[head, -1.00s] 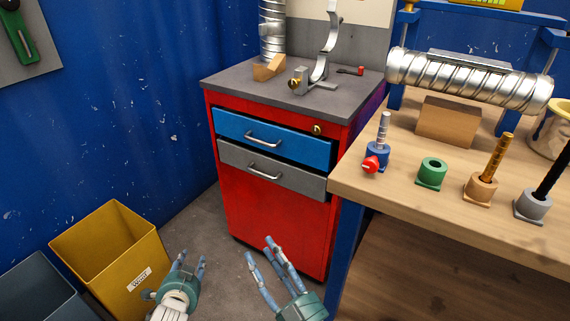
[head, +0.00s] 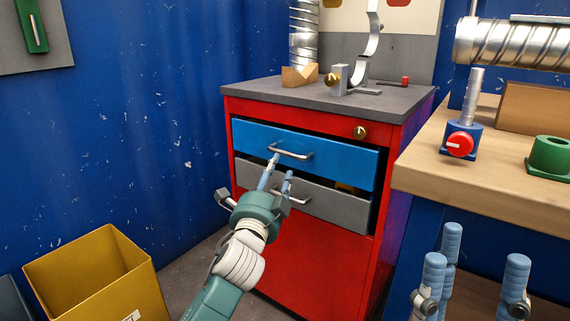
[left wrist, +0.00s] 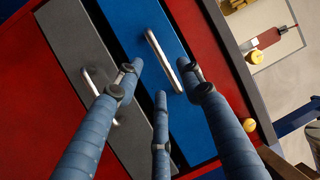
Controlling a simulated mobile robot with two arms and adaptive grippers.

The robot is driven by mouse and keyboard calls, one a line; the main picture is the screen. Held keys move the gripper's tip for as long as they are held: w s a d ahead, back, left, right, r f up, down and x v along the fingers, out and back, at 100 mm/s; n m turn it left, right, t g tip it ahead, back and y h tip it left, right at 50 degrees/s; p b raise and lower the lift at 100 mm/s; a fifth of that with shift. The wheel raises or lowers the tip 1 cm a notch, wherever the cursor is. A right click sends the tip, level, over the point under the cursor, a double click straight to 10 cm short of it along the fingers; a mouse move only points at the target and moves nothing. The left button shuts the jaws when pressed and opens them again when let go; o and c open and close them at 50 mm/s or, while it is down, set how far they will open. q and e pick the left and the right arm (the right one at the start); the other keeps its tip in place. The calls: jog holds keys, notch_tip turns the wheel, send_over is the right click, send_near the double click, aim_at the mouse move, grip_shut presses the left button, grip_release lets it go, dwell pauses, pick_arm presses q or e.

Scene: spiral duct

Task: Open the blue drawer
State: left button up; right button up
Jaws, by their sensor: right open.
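The blue drawer (head: 340,161) is the upper drawer of a red cabinet, with a silver bar handle (head: 291,151). Its front stands slightly proud of the frame, with a dark gap along its right edge. My left gripper (head: 277,170) is in front of it, fingertips close to the handle. In the left wrist view, the blue drawer (left wrist: 133,18) and its handle (left wrist: 160,55) show, with the handle between the spread fingers of the left gripper (left wrist: 160,78). Contact cannot be told. My right gripper (head: 474,262) is open and empty at the lower right, below the workbench edge.
A grey drawer (head: 340,208) with its own handle lies below the blue one. The wooden workbench (head: 425,175) stands close on the right, holding a red-knobbed blue fixture (head: 460,141) and a green ring (head: 550,155). A yellow bin (head: 95,275) stands at the lower left.

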aim_at(282, 157)
pick_arm(q)
jog(key=b+x, duration=0.2)
jog(key=x, duration=0.5)
jog(key=shift+w, duration=0.15)
grip_shut()
